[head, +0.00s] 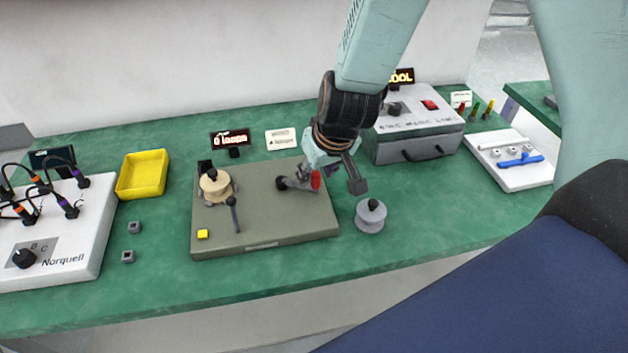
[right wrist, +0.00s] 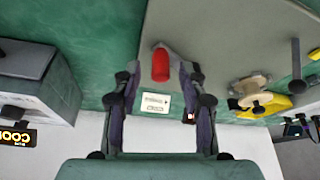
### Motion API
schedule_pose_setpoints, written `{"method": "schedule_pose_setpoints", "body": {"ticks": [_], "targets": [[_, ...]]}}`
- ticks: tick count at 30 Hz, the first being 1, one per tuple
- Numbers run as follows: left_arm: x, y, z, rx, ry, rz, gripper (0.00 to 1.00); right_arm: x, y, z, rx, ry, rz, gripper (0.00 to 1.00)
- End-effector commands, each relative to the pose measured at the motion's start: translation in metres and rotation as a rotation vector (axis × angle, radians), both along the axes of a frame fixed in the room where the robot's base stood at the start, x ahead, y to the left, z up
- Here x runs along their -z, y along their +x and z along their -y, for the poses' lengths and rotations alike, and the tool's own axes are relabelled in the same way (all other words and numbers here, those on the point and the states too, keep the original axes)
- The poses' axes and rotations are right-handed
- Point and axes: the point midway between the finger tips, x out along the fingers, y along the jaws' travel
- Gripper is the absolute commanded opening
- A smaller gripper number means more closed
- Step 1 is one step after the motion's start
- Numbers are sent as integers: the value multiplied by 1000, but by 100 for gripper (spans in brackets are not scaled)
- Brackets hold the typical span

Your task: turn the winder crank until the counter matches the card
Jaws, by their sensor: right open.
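The winder (head: 262,228) is a flat olive-grey base on the green bench, with a tan spool (head: 215,186) at its left. Its crank (head: 297,184) ends in a red handle (head: 316,181), also in the right wrist view (right wrist: 160,65). The counter (head: 230,138) stands behind the winder and appears to read "0 loops". The white card (head: 281,138) is right of it; its print is too small to read. My right gripper (head: 338,177) is open at the handle; in the right wrist view the handle shows between its fingers, contact unclear. My left gripper is out of view.
A grey spool (head: 370,217) stands just right of the winder. A grey box (head: 415,128) with a red switch is behind right, a white tray (head: 512,181) beyond it. A yellow bin (head: 143,174) and white Norquell unit (head: 75,240) are left. The front bench strip is clear.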

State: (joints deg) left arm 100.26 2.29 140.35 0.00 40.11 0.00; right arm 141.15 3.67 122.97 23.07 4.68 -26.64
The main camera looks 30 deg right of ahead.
Motion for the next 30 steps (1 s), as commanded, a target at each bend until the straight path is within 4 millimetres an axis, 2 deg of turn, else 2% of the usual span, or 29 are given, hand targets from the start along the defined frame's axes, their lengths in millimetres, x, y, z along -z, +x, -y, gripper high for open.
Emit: {"method": "schedule_pose_setpoints", "body": {"ticks": [1,6,16,30], "targets": [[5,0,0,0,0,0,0,7,3,0,-1,-1,1,42],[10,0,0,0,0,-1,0,14,8,-1,-2,-2,1,42],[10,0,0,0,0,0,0,15,10,-2,-3,-1,1,42],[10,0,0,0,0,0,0,14,10,-2,-2,-1,2,2]]}}
